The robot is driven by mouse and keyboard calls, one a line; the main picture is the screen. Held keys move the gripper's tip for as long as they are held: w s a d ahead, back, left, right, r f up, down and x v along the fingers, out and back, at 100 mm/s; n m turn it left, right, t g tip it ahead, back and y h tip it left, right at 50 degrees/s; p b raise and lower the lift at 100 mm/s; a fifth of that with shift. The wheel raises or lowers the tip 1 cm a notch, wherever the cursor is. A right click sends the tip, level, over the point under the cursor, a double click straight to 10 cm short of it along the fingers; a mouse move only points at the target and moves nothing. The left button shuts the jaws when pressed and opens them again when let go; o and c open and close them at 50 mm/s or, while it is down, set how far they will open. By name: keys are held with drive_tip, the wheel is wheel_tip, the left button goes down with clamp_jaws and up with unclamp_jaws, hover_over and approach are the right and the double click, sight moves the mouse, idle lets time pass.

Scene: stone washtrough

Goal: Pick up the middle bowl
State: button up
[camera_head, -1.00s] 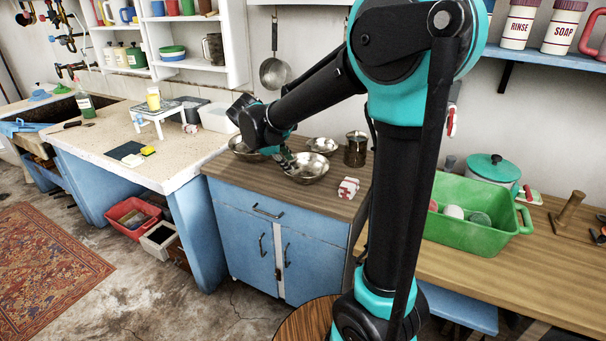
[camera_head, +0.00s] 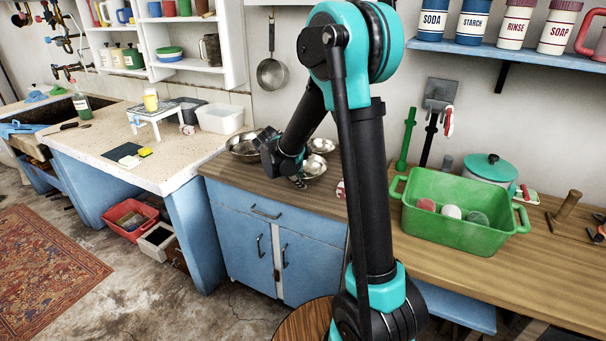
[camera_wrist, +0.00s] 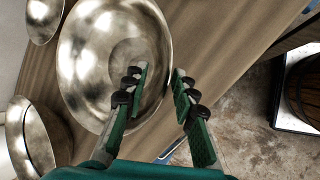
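Three shiny metal bowls stand on the brown wooden counter. The middle bowl (camera_head: 315,169) is partly hidden behind my arm in the head view and fills the upper middle of the wrist view (camera_wrist: 85,85). The left bowl (camera_head: 240,147) and the small back bowl (camera_head: 321,145) stand beside it. My gripper (camera_wrist: 160,75) is open and empty at the middle bowl's rim. In the wrist view one finger overlaps the bowl's inside and the other lies just outside its rim. I cannot tell whether either finger touches it.
The wooden counter (camera_head: 225,172) ends at a front edge with floor below. A green tub (camera_head: 455,235) with cups stands to the right. A white container (camera_head: 219,118) is behind on the left. My arm hides part of the counter.

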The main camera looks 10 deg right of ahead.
drive_tip(key=shift+w+d+f, duration=0.2)
drive_tip(key=shift+d+f, duration=0.1)
drive_tip(key=shift+f, duration=0.25)
drive_tip(key=shift+c, duration=0.4)
clamp_jaws()
drive_tip(key=shift+r, duration=0.1)
